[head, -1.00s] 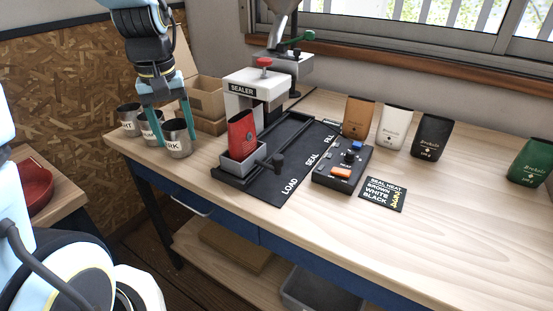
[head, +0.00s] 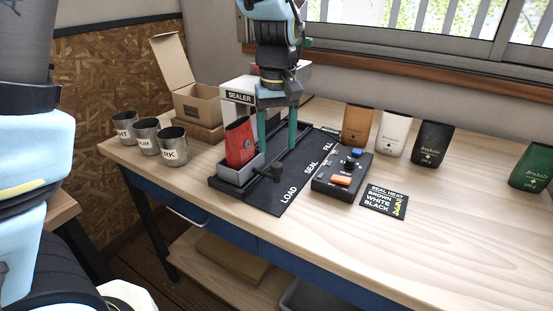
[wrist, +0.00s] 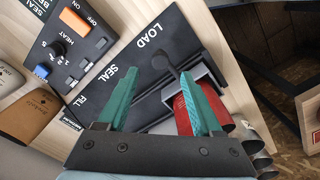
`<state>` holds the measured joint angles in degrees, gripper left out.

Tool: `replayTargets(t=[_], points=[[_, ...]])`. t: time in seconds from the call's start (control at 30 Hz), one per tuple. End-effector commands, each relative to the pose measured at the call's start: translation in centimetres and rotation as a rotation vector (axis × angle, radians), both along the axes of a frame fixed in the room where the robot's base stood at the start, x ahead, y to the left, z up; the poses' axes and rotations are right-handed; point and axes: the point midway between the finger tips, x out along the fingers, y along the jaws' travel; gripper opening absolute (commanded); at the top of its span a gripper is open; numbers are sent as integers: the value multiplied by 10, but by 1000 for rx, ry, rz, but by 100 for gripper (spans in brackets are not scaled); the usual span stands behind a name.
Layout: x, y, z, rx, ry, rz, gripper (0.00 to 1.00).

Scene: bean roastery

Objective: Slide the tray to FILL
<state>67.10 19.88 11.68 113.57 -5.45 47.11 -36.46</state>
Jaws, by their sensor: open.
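The grey tray (head: 229,174) sits at the LOAD end of the black slide track (head: 262,199), with a red bag (head: 239,142) standing in it. A dark knob handle (head: 277,172) sticks out at the tray's right side. The FILL label (head: 328,146) is at the far end of the track, past SEAL. My gripper (head: 276,150) is open and empty, pointing down over the track just right of the red bag. In the wrist view, the green fingers are spread, one overlapping the red bag (wrist: 183,116); the knob (wrist: 172,60) shows beyond them. I cannot tell whether a finger touches the bag.
The sealer (head: 239,97) stands behind the track, partly hidden by my arm. A control box (head: 343,172) and a heat card (head: 384,200) lie to the right. Several bags, including a white one (head: 393,133), stand behind. Metal cups (head: 174,147) and an open carton (head: 196,101) are left.

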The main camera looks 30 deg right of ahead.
Motion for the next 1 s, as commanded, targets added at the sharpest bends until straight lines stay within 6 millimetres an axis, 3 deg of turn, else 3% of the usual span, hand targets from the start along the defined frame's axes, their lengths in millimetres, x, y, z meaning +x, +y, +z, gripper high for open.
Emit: replayTargets(t=[0.3,0.73,1.0], points=[[0,1,-49,2,1,0,67],[0,1,-60,-1,-1,-1,67],[0,1,-60,-1,-1,-1,38]])
